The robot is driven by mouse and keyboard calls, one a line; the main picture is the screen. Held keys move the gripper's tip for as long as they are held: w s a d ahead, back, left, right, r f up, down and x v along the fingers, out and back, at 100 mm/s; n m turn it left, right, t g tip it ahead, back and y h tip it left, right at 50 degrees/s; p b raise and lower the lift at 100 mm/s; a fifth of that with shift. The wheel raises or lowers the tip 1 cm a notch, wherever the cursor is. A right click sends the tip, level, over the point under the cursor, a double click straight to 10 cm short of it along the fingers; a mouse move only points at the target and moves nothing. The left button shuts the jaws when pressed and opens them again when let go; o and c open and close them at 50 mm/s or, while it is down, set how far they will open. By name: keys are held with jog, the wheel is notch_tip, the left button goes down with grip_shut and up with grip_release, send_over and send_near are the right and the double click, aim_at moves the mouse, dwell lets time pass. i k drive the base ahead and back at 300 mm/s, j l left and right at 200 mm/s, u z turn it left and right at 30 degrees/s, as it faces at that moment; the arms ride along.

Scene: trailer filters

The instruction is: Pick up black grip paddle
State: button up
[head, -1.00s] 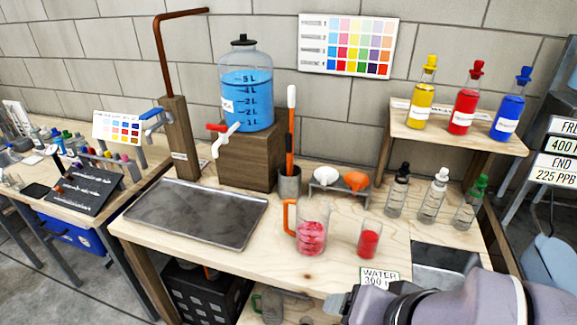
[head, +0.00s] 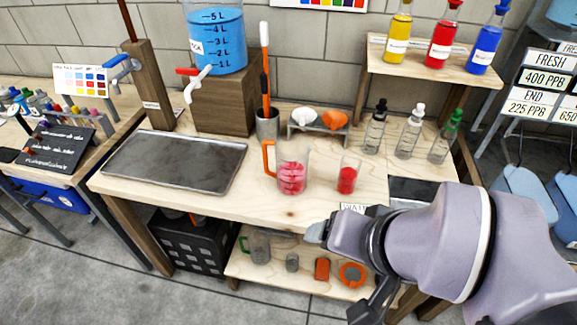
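A metal cup (head: 267,124) stands on the bench right of the wooden block and holds upright paddles. A stick with a white tip (head: 263,34) and a black and orange shaft (head: 266,88) rises from the cup. My gripper (head: 337,273) is at the lower right in front of the bench, well away from the cup. Its two fingers look spread apart, with nothing seen between them.
A blue water jar (head: 215,40) with taps stands left of the cup. A glass jug (head: 292,170), red beaker (head: 347,178), scoop rack (head: 318,124) and dropper bottles (head: 409,132) stand to the right. A metal tray (head: 175,160) lies empty at left. A lower shelf (head: 290,275) holds small items.

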aim_at(263, 77)
jog(key=i+j+z, duration=0.1)
jog(key=j, duration=0.25)
jog(key=i+j, duration=0.25)
jog(key=i+j+z, duration=0.15)
jog(key=j, duration=0.35)
jog(key=i+j+z, duration=0.1)
jog(key=j, duration=0.25)
jog(key=i+j+z, duration=0.1)
jog(key=j, duration=0.3)
jog(key=i+j, duration=0.2)
jog(key=j, duration=0.2)
jog(key=i+j+z, duration=0.15)
jog(key=j, duration=0.25)
jog(key=k, duration=0.05)
